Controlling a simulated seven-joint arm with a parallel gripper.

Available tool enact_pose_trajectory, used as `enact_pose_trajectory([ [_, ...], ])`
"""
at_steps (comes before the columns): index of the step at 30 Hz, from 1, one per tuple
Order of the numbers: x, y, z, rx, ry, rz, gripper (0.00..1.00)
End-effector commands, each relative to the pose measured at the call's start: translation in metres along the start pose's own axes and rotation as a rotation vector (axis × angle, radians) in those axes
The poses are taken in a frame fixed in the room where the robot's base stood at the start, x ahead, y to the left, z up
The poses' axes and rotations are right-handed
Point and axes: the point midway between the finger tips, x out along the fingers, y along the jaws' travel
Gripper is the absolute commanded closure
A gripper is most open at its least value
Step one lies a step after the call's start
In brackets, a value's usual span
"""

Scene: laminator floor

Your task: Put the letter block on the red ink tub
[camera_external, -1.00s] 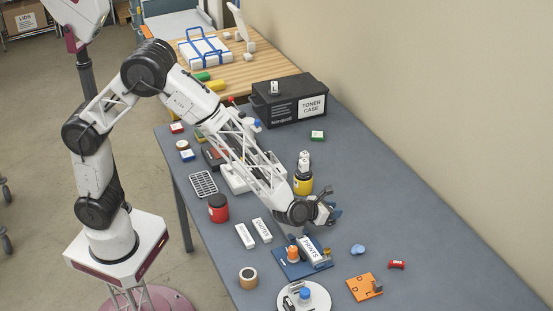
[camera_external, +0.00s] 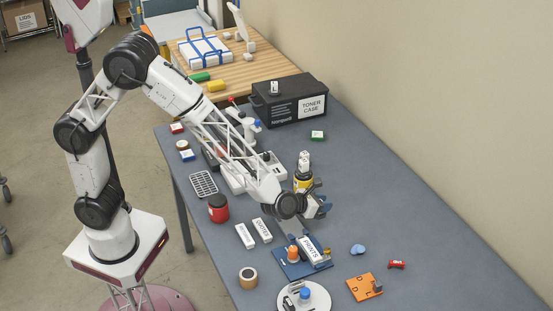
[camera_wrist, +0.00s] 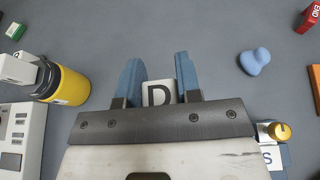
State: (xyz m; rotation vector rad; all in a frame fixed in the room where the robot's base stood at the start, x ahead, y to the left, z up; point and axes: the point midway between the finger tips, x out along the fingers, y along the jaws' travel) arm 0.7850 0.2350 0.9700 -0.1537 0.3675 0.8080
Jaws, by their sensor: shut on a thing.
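A white letter block (camera_wrist: 158,94) marked D sits between the blue fingers of my gripper (camera_wrist: 157,60), which is shut on it. In the external view my gripper (camera_external: 320,207) is above the blue-grey table, just in front of and right of the yellow tub. The block is not clearly visible there. The red ink tub (camera_external: 218,209) stands upright near the table's left edge, left of my gripper and apart from it. It has a dark lid with nothing on it, and it is out of the wrist view.
A yellow tub (camera_external: 303,184) carries white blocks (camera_external: 304,162); it also shows in the wrist view (camera_wrist: 66,86). White label bars (camera_external: 263,230) lie between my gripper and the red tub. A blue stand (camera_external: 290,268) and orange board (camera_external: 364,288) are in front. The right side has free room.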

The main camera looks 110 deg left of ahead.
Motion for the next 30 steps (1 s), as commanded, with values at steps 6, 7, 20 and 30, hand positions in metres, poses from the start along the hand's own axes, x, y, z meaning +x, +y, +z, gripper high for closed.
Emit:
enact_pose_trajectory([
  [6,-0.033,0.013,0.013,0.0,-0.006,0.002,1.0],
  [7,-0.037,0.015,0.014,0.0,-0.006,0.002,1.0],
  [20,-0.097,0.042,0.029,0.003,-0.011,0.005,1.0],
  [30,-0.143,0.066,0.034,0.004,-0.013,0.007,1.0],
])
